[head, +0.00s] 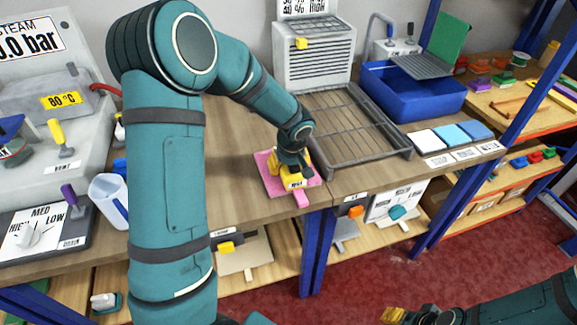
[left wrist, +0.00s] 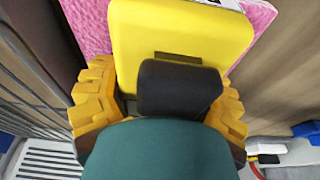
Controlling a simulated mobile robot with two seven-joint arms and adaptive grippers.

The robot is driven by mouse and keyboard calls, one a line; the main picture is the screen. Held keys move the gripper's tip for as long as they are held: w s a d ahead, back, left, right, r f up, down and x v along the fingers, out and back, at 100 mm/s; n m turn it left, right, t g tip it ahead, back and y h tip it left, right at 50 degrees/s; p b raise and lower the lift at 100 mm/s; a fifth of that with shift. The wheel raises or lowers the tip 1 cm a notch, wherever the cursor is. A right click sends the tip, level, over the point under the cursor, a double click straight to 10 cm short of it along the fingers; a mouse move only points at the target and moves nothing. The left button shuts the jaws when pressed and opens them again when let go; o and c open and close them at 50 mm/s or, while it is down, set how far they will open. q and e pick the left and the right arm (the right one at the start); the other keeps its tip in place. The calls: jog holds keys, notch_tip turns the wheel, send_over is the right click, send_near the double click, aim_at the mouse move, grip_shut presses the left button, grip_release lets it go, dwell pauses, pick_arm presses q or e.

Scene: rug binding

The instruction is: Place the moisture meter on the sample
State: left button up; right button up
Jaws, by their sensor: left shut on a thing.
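The yellow moisture meter (head: 296,182) is over the pink sample (head: 271,184) on the workbench, and looks to be on it or just above it; I cannot tell if they touch. My left gripper (head: 291,166) is shut on the meter from above. In the left wrist view the yellow meter (left wrist: 182,32) sits between the yellow fingers, with the pink fuzzy sample (left wrist: 90,22) showing on both sides behind it. A pink tab sticks out at the sample's front. My right gripper (head: 408,316) is partly in view at the bottom, away from the bench.
A wire drying rack (head: 350,128) stands just right of the sample. A blue basin (head: 412,95) and white and blue pads (head: 452,136) lie farther right. A clear jug (head: 108,200) stands left of my left arm. The bench's front edge is close to the sample.

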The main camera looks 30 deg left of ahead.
pick_arm(q)
jog(key=shift+f, duration=0.1)
jog(key=o, duration=0.9)
jog(key=shift+f, duration=0.1)
jog(key=shift+c, duration=0.2)
jog(key=o, duration=0.5)
jog(key=shift+o, duration=0.2)
jog(key=shift+r, duration=0.3)
jog(key=p+v, duration=0.2)
jog(key=v, duration=1)
jog(key=shift+f, duration=0.1)
